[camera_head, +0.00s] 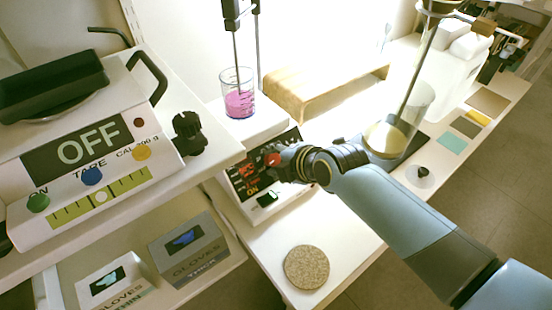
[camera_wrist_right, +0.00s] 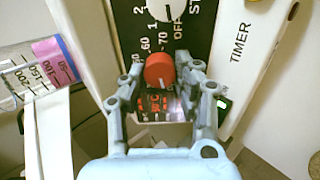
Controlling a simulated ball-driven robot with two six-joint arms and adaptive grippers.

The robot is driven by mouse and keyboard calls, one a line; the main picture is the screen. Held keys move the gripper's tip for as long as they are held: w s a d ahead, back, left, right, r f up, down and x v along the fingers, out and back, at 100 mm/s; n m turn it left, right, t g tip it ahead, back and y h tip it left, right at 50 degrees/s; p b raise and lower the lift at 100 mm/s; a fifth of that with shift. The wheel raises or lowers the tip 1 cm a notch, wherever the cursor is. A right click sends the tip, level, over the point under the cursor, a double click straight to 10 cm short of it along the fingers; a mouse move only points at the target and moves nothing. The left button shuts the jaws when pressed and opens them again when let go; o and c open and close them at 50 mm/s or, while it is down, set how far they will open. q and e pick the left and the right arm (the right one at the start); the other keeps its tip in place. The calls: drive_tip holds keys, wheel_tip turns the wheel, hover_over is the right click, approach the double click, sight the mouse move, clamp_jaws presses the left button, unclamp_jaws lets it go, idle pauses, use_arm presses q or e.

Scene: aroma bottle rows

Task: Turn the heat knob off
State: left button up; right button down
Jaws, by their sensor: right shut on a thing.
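The red knob (camera_head: 273,160) is on the dark front panel of the white hotplate stirrer (camera_head: 232,200). In the right wrist view the red knob (camera_wrist_right: 158,70) sits between my right gripper's two fingers, with a printed number scale around it. My right gripper (camera_head: 283,164) reaches the panel from the right and is shut on the red knob; its fingers (camera_wrist_right: 160,75) also show on both sides of it in the wrist view. A second knob (camera_wrist_right: 167,10), pale-faced, is beside an OFF mark. My left gripper is not in view.
A beaker of pink liquid (camera_head: 239,98) stands on the stirrer. The balance (camera_head: 90,165) reading OFF is at left, with glove boxes (camera_head: 187,248) below. A round cork mat (camera_head: 307,267) lies in front.

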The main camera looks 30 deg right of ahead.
drive_tip(key=c, duration=1)
unclamp_jaws()
drive_tip(key=shift+o, duration=0.2)
drive_tip(key=v, duration=1.2)
